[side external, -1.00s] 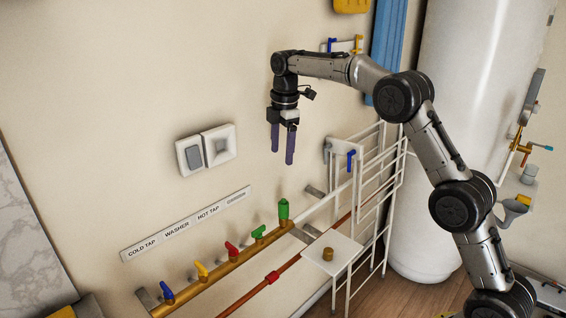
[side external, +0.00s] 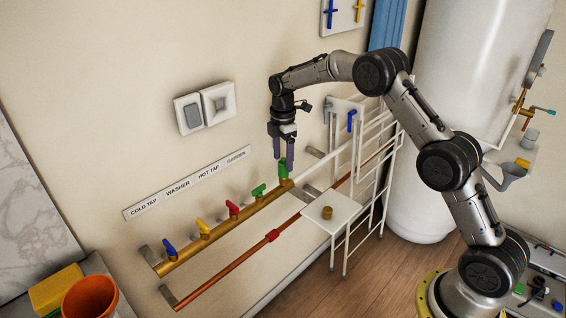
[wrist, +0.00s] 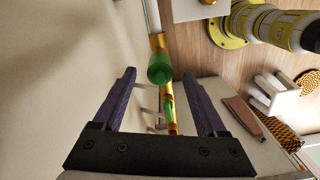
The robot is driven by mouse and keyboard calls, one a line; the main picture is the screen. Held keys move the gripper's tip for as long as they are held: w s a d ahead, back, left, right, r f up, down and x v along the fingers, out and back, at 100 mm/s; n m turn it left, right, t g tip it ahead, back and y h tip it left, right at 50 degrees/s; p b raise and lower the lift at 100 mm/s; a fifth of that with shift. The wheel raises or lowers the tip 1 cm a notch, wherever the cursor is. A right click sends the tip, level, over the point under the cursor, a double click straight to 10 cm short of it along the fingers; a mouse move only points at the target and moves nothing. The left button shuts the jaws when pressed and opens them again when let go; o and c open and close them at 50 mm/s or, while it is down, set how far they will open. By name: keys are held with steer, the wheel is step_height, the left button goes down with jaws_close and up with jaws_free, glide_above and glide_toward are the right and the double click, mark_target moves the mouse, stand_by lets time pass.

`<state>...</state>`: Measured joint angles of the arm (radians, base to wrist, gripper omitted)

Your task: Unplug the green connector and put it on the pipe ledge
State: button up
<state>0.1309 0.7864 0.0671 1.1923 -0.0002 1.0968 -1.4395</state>
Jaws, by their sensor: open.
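The green connector (side external: 284,170) stands upright on the right end of the brass pipe (side external: 225,229) along the wall. It also shows in the wrist view (wrist: 159,68), between and beyond the two fingers. My gripper (side external: 284,157) points down just above the connector, its purple fingers apart at or near the connector's top. In the wrist view my gripper (wrist: 165,75) is open with nothing held. Whether the fingers touch the connector is not clear.
Blue (side external: 168,247), yellow (side external: 202,227), red (side external: 232,208) and green (side external: 258,190) tap handles line the brass pipe. A white wire rack (side external: 370,190) stands right of the connector. A red-brown pipe (side external: 235,263) runs below. An orange bucket (side external: 90,299) is at lower left.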

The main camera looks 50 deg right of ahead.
steer(key=shift+f, duration=1.1)
jaws_close()
